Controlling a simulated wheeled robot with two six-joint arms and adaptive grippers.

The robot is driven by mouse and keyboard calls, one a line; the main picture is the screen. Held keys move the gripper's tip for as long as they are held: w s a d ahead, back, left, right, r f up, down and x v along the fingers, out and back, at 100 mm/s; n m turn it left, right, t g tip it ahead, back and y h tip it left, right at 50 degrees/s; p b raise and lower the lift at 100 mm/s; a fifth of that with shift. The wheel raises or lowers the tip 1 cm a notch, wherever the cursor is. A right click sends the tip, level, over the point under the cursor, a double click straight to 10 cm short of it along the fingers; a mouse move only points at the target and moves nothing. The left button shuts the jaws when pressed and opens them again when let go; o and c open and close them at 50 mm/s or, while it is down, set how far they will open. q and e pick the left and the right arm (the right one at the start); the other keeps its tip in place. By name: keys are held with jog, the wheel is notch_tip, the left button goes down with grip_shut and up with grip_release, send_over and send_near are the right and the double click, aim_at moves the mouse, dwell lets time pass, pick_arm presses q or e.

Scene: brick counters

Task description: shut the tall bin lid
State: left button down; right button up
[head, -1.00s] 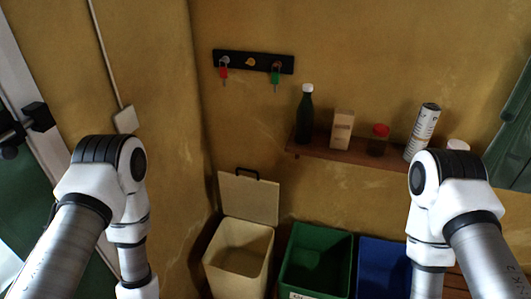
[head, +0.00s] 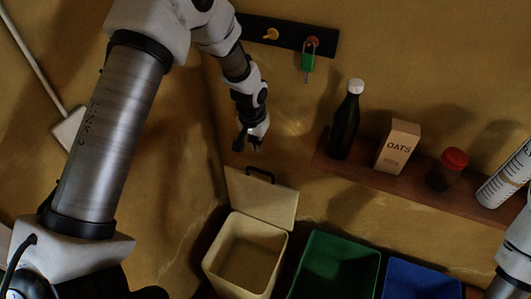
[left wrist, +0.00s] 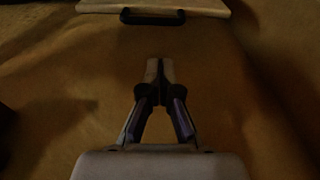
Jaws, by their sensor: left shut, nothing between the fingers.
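The tall cream bin (head: 243,259) stands at the bottom of the head view, left of the other bins. Its lid (head: 262,197) is open, standing upright at the back, with a dark handle (head: 261,173) on its top edge. The lid's edge (left wrist: 200,5) and handle (left wrist: 152,17) also show at the top of the left wrist view. My left gripper (head: 254,147) is just above the lid's handle, apart from it. Its fingers (left wrist: 159,68) are shut and empty in the left wrist view. My right gripper is out of view; only part of my right arm shows.
A green bin (head: 338,262) and a blue bin (head: 422,281) stand to the right. A wall shelf (head: 405,184) holds a dark bottle (head: 345,120), an oats box (head: 397,147), a red-capped jar (head: 447,169) and a white can (head: 508,176). A key rack (head: 289,36) hangs above.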

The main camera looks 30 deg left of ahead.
pick_arm(q)
notch_tip(320, 180, down, 10)
jog(key=w+p, duration=0.1)
jog(key=shift+r+p, duration=0.15)
jog(key=shift+p, duration=0.25)
